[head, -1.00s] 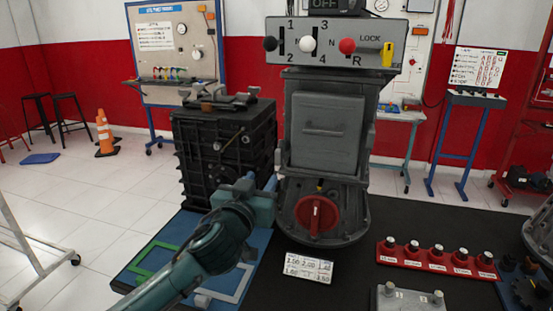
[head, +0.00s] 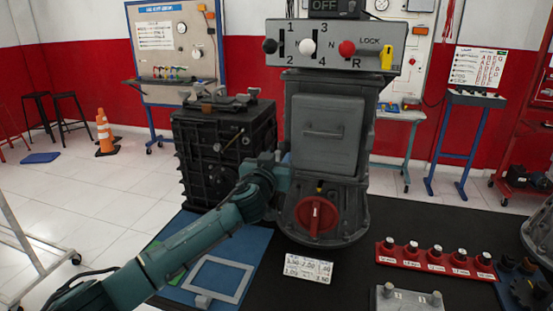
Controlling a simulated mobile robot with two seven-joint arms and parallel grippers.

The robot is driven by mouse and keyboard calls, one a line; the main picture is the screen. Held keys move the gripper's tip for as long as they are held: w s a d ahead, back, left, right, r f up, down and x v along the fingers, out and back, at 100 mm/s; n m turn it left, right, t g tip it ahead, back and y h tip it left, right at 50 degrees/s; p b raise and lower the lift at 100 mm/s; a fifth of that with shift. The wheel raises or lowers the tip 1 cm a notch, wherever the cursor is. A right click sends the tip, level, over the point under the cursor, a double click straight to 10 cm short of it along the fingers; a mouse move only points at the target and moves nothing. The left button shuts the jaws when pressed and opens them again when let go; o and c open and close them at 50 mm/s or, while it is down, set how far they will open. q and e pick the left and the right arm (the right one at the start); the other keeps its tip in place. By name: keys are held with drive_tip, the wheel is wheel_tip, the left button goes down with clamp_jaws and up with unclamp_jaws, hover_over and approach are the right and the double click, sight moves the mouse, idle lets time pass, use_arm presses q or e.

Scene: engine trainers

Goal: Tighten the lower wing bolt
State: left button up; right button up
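My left gripper (head: 281,160) is raised between the black ribbed block and the grey housing, at the housing's left edge. My own wrist hides most of its fingers, so I cannot tell whether it is open or shut, or whether it touches anything. The grey housing (head: 324,125) stands upright, with a red rotary knob (head: 317,216) low on its front and a small brass-coloured fitting (head: 319,188) above the knob. I cannot make out a wing bolt for certain; one on the housing's left side would be behind my gripper. My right gripper is out of view.
The black ribbed block (head: 212,140) stands close left of my gripper. A lever panel (head: 336,66) tops the housing. A white number card (head: 308,268), a red socket rack (head: 437,262) and a grey plate with pegs (head: 405,302) lie on the dark tabletop.

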use_arm(q)
drive_tip(key=shift+c, duration=0.2)
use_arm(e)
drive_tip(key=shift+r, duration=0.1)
use_arm(q)
clamp_jaws()
